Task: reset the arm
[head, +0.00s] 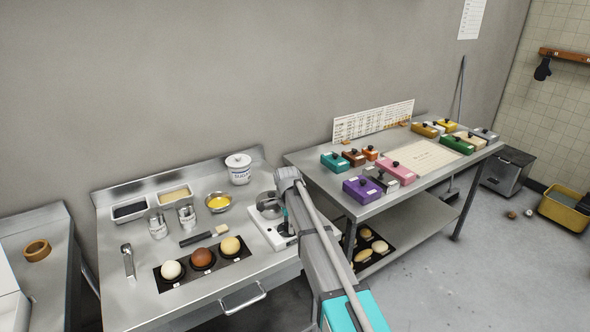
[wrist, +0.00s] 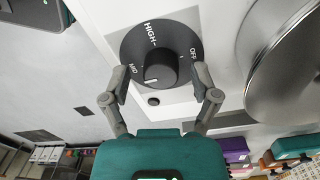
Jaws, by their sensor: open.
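My gripper (wrist: 160,98) is open in the wrist view, its two fingers spread either side of the lower part of a black dial (wrist: 162,52). No object is between the fingertips; I cannot tell whether they touch the dial. In the head view my arm reaches over the steel bench (head: 140,285) to the white hot plate (head: 262,228), which bears a metal pan (head: 268,205). My arm partly hides both.
A dark tray (head: 190,281) with three dough balls lies left of the hot plate, with a brush (head: 205,236) behind it. A bowl (head: 218,202), tins and a white jar (head: 239,168) stand farther back. The right table (head: 340,215) carries several coloured boxes.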

